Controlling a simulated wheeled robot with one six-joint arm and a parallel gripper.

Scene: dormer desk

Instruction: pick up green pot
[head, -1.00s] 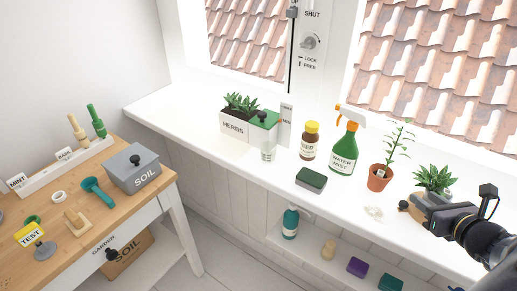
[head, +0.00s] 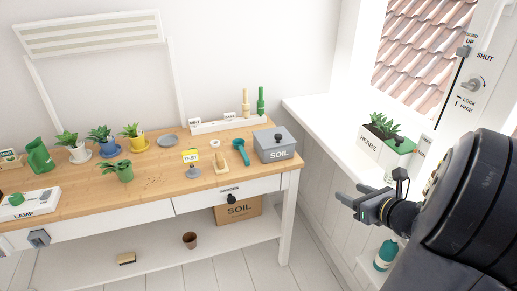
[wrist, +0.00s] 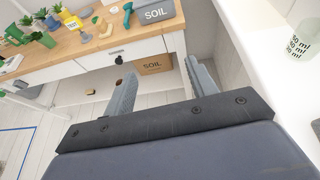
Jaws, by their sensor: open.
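In the wrist view, the green pot (wrist: 48,41) shows small at the upper left. My gripper (head: 348,201) is open and empty, to the right of the desk and well away from the pot. In the wrist view, the two fingers of my gripper (wrist: 160,76) are spread apart with floor and the SOIL carton beyond them.
White, blue and yellow potted plants (head: 101,141) stand on saucers behind the green pot. A grey SOIL box (head: 275,145) sits at the desk's right end. A green watering can (head: 39,156) and LAMP box (head: 28,203) are at left. The white windowsill (head: 330,130) is at right.

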